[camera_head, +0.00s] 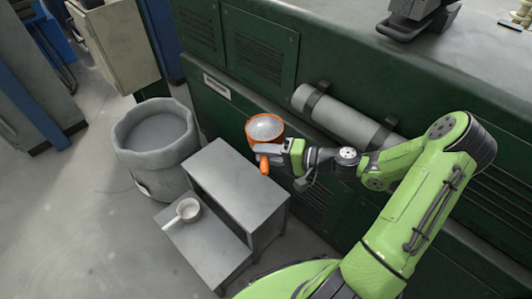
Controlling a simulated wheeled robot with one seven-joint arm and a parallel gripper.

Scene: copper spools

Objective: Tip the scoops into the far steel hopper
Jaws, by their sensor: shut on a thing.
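My gripper (271,151) is shut on the handle of an orange-rimmed scoop (265,128). The scoop is held up above the upper step of a grey step unit, and its bowl looks filled with something pale grey. It looks about upright. A second scoop (187,208), whitish with a pale handle, rests on the lower step. A large round grey bin (126,135), which looks like the hopper, stands on the floor left of the steps, and its inside shows a flat grey surface. My gripper is right of this bin and apart from it.
The grey step unit (225,180) stands between the bin and the green machine (335,60). A grey cylinder (335,115) is fixed along the machine's side close to my arm. A beige cabinet (115,40) stands behind the bin. The floor at lower left is clear.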

